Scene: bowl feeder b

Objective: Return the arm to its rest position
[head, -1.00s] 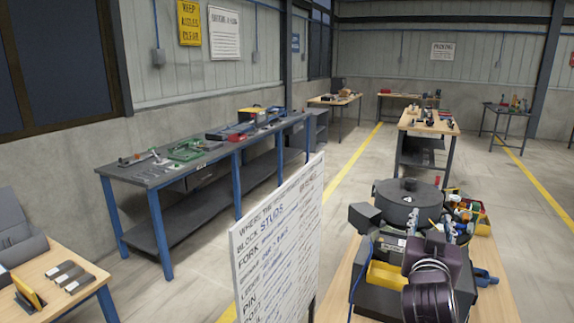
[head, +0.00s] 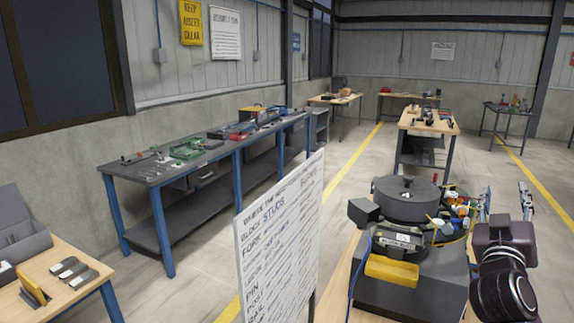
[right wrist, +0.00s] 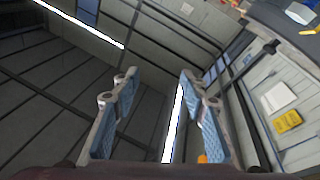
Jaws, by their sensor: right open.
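My right gripper (head: 505,203) is at the right of the head view, raised in the air to the right of the bowl feeder, with its fingers pointing up. Its two fingers stand well apart and nothing is between them. In the right wrist view the open fingers (right wrist: 160,112) show empty, with the ceiling and walls behind. The round dark bowl feeder (head: 405,201) stands on the wooden bench with a yellow tray (head: 391,272) at its front. My left gripper is not in view.
A lettered white board (head: 280,240) stands left of the feeder. A blue-legged workbench (head: 150,176) with tools runs along the left wall. The floor between is clear.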

